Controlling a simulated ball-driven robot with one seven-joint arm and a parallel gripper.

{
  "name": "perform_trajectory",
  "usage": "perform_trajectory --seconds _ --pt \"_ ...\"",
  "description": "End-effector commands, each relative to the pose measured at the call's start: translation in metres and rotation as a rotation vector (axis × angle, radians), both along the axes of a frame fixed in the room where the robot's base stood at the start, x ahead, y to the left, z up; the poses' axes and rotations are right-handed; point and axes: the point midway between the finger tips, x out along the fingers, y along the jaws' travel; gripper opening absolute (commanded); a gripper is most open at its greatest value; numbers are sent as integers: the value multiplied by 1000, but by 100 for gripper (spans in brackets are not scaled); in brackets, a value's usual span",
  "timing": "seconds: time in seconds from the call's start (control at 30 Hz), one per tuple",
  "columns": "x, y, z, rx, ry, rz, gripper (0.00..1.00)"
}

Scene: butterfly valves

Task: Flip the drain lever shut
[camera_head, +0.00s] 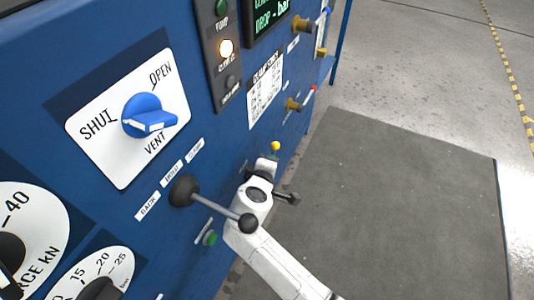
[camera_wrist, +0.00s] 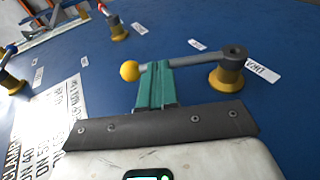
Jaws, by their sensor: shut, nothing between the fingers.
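The lever by my gripper has a yellow ball end (camera_wrist: 130,71), a grey rod (camera_wrist: 192,59) and a brass-coloured pivot base with a dark cap (camera_wrist: 228,70). In the wrist view its rod runs across the panel, pivot at right and ball at left. A label (camera_wrist: 263,70) beside the pivot is too small and turned to read surely. My gripper (camera_wrist: 156,70) has its teal fingers shut and empty, tips at the rod close to the ball; whether they touch cannot be told. In the head view the yellow ball (camera_head: 275,146) shows just beyond my gripper (camera_head: 272,157), and my arm hides the pivot.
The blue panel (camera_head: 60,60) carries a red-tipped valve lever (camera_head: 300,103), another brass valve (camera_head: 303,25) and a blue VENT knob (camera_head: 147,117). A long lever with a black ball (camera_head: 248,223) juts out by my arm. A grey floor mat (camera_head: 400,200) is clear at right.

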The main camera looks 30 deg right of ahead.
Motion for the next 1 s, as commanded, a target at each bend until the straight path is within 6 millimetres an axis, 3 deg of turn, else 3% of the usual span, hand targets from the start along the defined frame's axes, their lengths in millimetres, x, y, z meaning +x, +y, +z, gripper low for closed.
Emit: perform_trajectory --seconds 0.03,0.43,1.0 --pt "3 -4 11 29 20 -3 0" --pt "20 -27 2 281 202 -4 0" --pt "43 -58 -40 699 503 -3 0"
